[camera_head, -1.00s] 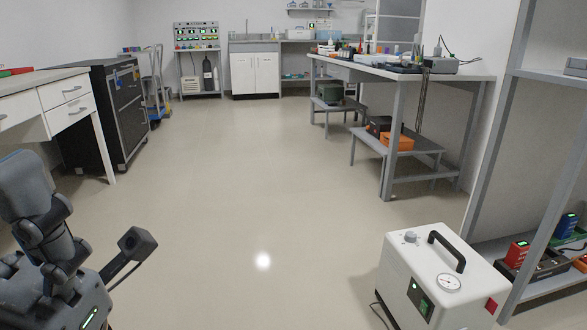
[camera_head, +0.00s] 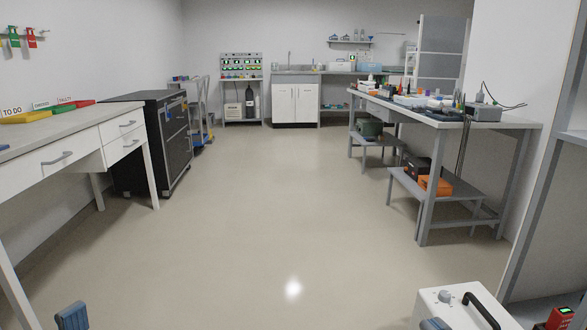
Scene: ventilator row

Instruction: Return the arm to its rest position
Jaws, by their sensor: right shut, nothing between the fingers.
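Only small parts of my arms show at the bottom edge. A blue-grey link of my left arm (camera_head: 72,316) stands at the lower left. A similar blue-grey part of my right arm (camera_head: 433,323) shows at the lower right, in front of a white machine (camera_head: 462,303) with a knob and a black handle. I see no fingertips of either gripper; both are below the picture. No held object shows.
A white desk (camera_head: 65,140) and a black cabinet (camera_head: 140,150) stand at the left. A grey workbench (camera_head: 505,122) stands at the right, near a shelf frame (camera_head: 548,200). The pale floor (camera_head: 270,215) between them is clear. A sink cabinet (camera_head: 296,105) is at the back.

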